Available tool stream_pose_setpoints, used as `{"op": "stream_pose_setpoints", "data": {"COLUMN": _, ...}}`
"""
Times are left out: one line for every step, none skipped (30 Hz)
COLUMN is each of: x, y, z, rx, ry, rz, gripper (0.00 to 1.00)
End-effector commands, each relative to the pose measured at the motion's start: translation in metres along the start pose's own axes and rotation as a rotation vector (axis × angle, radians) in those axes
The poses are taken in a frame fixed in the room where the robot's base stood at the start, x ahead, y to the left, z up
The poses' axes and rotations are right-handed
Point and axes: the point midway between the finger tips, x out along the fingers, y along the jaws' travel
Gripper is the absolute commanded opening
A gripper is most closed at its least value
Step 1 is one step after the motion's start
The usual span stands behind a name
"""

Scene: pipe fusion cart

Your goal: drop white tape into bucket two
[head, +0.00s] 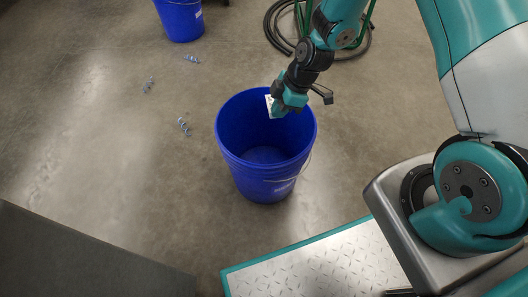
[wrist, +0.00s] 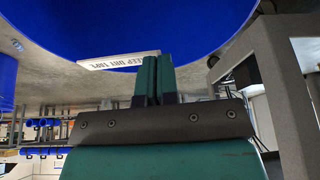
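A blue bucket (head: 265,170) stands open in the middle of the head view, and its inside looks empty. My gripper (head: 278,110) is over its opening, near the far right side of the rim. A white piece with dark print, the white tape (head: 269,104), shows at the fingertips. In the wrist view my gripper (wrist: 155,62) has its fingers close together, with the white tape (wrist: 112,61) sticking out to the left from the tips. The fingers hide the rest of it. I cannot read which bucket is number two.
Another blue bucket (head: 181,18) stands at the top left. Several small metal pieces (head: 184,126) lie on the floor left of the middle bucket. A dark hose (head: 275,28) is coiled behind it. A grey surface (head: 80,262) fills the lower left.

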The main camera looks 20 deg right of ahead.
Motion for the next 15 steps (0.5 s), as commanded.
{"op": "stream_pose_setpoints", "data": {"x": 0.011, "y": 0.000, "z": 0.004, "rx": 0.000, "ry": 0.000, "rz": -0.001, "gripper": 0.00}}
{"op": "stream_pose_setpoints", "data": {"x": 0.014, "y": 0.000, "z": 0.006, "rx": 0.001, "ry": 0.000, "rz": 0.000, "gripper": 0.00}}
{"op": "stream_pose_setpoints", "data": {"x": 0.019, "y": 0.000, "z": 0.008, "rx": 0.001, "ry": 0.000, "rz": 0.000, "gripper": 0.00}}
{"op": "stream_pose_setpoints", "data": {"x": 0.023, "y": 0.000, "z": 0.010, "rx": 0.001, "ry": 0.000, "rz": 0.000, "gripper": 0.00}}
{"op": "stream_pose_setpoints", "data": {"x": 0.026, "y": 0.000, "z": 0.011, "rx": 0.001, "ry": 0.000, "rz": 0.000, "gripper": 0.00}}
{"op": "stream_pose_setpoints", "data": {"x": 0.031, "y": 0.000, "z": 0.013, "rx": 0.001, "ry": 0.000, "rz": 0.000, "gripper": 0.00}}
{"op": "stream_pose_setpoints", "data": {"x": 0.034, "y": 0.000, "z": 0.014, "rx": 0.001, "ry": 0.000, "rz": 0.000, "gripper": 0.00}}
{"op": "stream_pose_setpoints", "data": {"x": 0.036, "y": 0.000, "z": 0.015, "rx": 0.001, "ry": 0.000, "rz": 0.001, "gripper": 0.00}}
{"op": "stream_pose_setpoints", "data": {"x": 0.039, "y": 0.000, "z": 0.016, "rx": 0.001, "ry": 0.000, "rz": 0.001, "gripper": 0.00}}
{"op": "stream_pose_setpoints", "data": {"x": 0.041, "y": 0.000, "z": 0.017, "rx": 0.001, "ry": 0.000, "rz": 0.001, "gripper": 0.00}}
{"op": "stream_pose_setpoints", "data": {"x": 0.042, "y": 0.000, "z": 0.017, "rx": 0.001, "ry": 0.000, "rz": 0.001, "gripper": 0.00}}
{"op": "stream_pose_setpoints", "data": {"x": 0.043, "y": 0.000, "z": 0.018, "rx": 0.001, "ry": 0.000, "rz": 0.001, "gripper": 0.00}}
{"op": "stream_pose_setpoints", "data": {"x": 0.043, "y": 0.000, "z": 0.018, "rx": 0.001, "ry": 0.000, "rz": 0.002, "gripper": 0.00}}
{"op": "stream_pose_setpoints", "data": {"x": 0.043, "y": 0.000, "z": 0.018, "rx": 0.001, "ry": 0.000, "rz": 0.002, "gripper": 0.00}}
{"op": "stream_pose_setpoints", "data": {"x": 0.042, "y": 0.000, "z": 0.018, "rx": 0.001, "ry": 0.000, "rz": 0.002, "gripper": 0.00}}
